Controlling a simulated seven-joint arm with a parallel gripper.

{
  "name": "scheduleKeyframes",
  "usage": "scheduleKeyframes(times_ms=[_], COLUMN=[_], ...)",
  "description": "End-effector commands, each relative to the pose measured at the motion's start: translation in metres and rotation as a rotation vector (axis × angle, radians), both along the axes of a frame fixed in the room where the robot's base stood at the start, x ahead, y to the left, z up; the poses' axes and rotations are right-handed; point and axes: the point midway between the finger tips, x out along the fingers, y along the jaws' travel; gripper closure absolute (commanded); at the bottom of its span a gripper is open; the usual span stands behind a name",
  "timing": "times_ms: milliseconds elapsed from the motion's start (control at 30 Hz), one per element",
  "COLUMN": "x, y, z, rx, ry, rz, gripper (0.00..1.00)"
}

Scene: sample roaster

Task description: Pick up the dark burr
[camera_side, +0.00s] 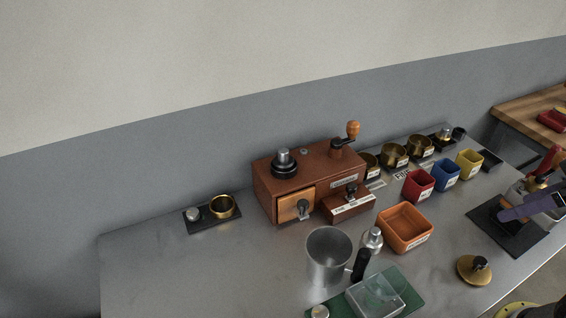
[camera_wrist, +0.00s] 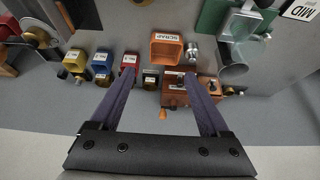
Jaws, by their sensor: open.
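I cannot single out the dark burr for certain. In the side view, a dark ring with a silver cylinder (camera_side: 285,160) sits on top of the brown wooden grinder (camera_side: 330,165). In the side view my gripper (camera_side: 518,209) is at the right edge, well away from the grinder.
Red (camera_side: 418,186), blue (camera_side: 445,175) and yellow (camera_side: 469,164) cups stand right of the grinder. An orange scrap bin (camera_side: 405,228), metal pitcher (camera_side: 328,256) and green mat (camera_side: 408,296) are in front. A black tray (camera_side: 201,224) holds a brass ring.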

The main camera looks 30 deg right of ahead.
Motion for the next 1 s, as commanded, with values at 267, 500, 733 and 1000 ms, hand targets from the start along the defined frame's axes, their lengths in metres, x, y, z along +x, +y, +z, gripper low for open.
scheduleKeyframes(times_ms=[267, 500, 733, 1000], x=[0.000, 0.000, 0.004, 0.077], y=[0.000, 0.000, 0.002, 0.021], z=[0.000, 0.000, 0.011, 0.093], rx=[0.000, 0.000, -0.030, -0.073], ry=[0.000, 0.000, -0.018, -0.092], rz=[0.000, 0.000, 0.076, 0.278], gripper=[0.06, 0.01, 0.01, 0.01])
